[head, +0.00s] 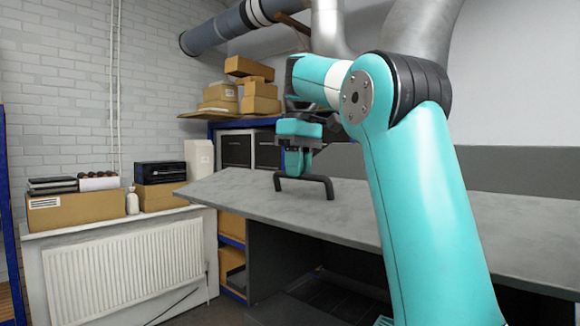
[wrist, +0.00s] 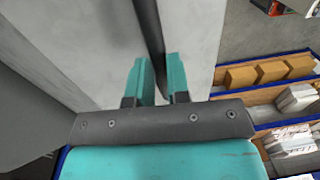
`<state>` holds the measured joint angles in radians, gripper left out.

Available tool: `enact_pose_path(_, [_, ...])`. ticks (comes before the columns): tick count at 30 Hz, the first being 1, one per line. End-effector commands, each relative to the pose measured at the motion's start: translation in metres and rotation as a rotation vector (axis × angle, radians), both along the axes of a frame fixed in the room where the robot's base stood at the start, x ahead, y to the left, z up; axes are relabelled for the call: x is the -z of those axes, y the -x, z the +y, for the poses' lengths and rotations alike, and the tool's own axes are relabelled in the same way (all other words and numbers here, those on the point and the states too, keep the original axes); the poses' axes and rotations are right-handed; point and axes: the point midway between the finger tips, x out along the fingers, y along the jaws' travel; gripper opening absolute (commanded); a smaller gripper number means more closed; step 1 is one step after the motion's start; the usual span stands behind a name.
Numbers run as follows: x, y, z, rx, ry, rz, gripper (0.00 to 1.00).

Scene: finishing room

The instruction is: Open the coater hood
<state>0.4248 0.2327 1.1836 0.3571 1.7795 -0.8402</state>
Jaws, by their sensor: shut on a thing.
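The coater hood (head: 365,215) is a wide grey slab in the middle of the head view. Its black bar handle (head: 318,181) stands up from the top face near the left end. My gripper (head: 296,168) points down at the handle and is shut on it. In the wrist view the teal fingers (wrist: 158,72) lie on either side of the dark handle bar (wrist: 148,30). The hood's grey surface (wrist: 204,45) lies behind them. How far the hood is raised, if at all, I cannot tell. My arm hides part of its right side.
Dark space (head: 340,290) shows under the slab. A white radiator (head: 125,268) stands at left, below a sill with boxes (head: 75,211) and a white bottle (head: 132,201). A blue-framed shelf with cardboard boxes (head: 261,97) is behind. Pipes (head: 328,25) run overhead.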

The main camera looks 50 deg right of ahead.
Motion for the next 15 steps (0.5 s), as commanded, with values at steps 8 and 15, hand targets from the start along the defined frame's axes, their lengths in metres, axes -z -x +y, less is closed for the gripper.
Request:
enact_pose_path(8, [0.0026,-0.0011,-0.0099,0.011,0.003,0.0,0.0])
enact_pose_path(15, [0.0035,-0.0009,-0.012,0.011,0.001,0.002,0.28])
